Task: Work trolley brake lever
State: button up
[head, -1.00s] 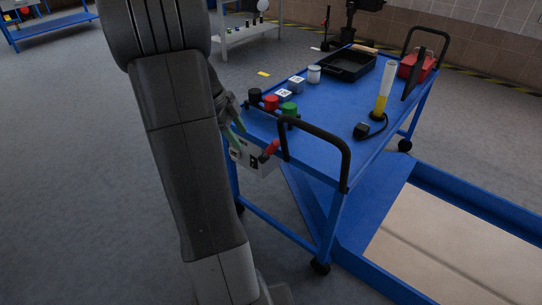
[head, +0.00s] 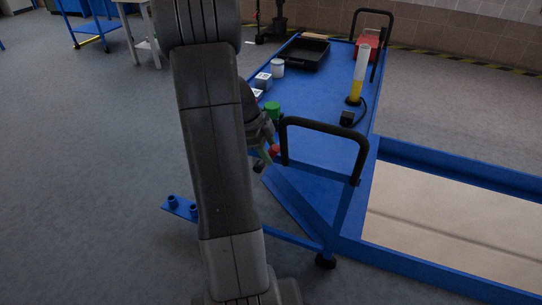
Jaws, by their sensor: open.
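The blue work trolley (head: 325,95) stands right of my arm, with a black handle loop at its near end. The red end of the brake lever (head: 274,150) shows at the trolley's near left corner, just left of the handle. My gripper (head: 265,155) is beside the red end, partly hidden behind my own arm. A greenish finger shows close to the lever; I cannot tell whether it touches. The gripper is open. The lever's mounting plate is mostly hidden.
On the trolley are a green knob (head: 272,109), a white jar (head: 277,67), a black tray (head: 306,54), a yellow-based tube (head: 358,75) and a red box (head: 368,44). A blue-edged platform (head: 450,225) lies right. A blue bracket (head: 180,207) sits low left.

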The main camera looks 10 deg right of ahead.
jog(key=shift+x, duration=0.8)
grip_shut()
